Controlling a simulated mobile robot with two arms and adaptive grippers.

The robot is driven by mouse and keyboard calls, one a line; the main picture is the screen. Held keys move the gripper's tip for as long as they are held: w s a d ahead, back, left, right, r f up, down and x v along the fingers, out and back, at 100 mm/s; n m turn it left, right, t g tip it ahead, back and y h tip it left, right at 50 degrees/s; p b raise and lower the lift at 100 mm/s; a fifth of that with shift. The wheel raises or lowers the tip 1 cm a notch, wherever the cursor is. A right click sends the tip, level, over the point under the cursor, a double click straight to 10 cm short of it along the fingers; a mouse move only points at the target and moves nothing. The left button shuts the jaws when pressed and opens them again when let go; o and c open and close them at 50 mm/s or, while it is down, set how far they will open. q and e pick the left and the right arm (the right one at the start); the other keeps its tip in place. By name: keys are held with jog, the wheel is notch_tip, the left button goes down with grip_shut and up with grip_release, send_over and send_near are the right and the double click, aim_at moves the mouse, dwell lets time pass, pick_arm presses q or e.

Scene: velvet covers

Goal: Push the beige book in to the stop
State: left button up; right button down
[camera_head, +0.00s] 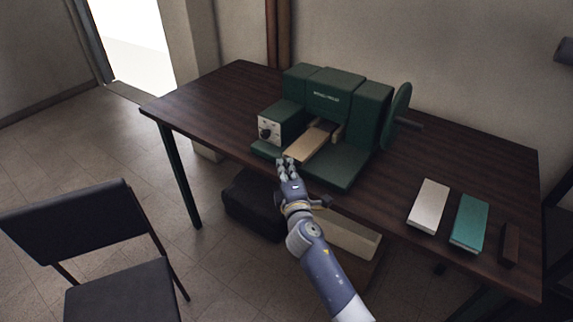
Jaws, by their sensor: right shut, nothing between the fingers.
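The beige book (311,141) lies flat in the slot of a green machine (327,95) on the dark wooden table. Its far end is inside the machine and its near part sticks out over the green front plate. My right gripper (287,162) is shut and empty at the near end of the book, by the table's front edge. I cannot tell whether the fingertips touch the book. My left gripper does not show.
A white book (429,205), a teal book (469,222) and a small dark brown block (510,243) lie on the right of the table (395,176). The machine has a green wheel (398,113) on its right side. A dark chair (75,222) stands at the left front.

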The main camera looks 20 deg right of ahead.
jog(key=shift+w+d, duration=0.1)
dwell(0.3)
jog(key=shift+w+d, duration=1)
jog(key=shift+d, duration=0.25)
jog(key=shift+s+a, duration=0.1)
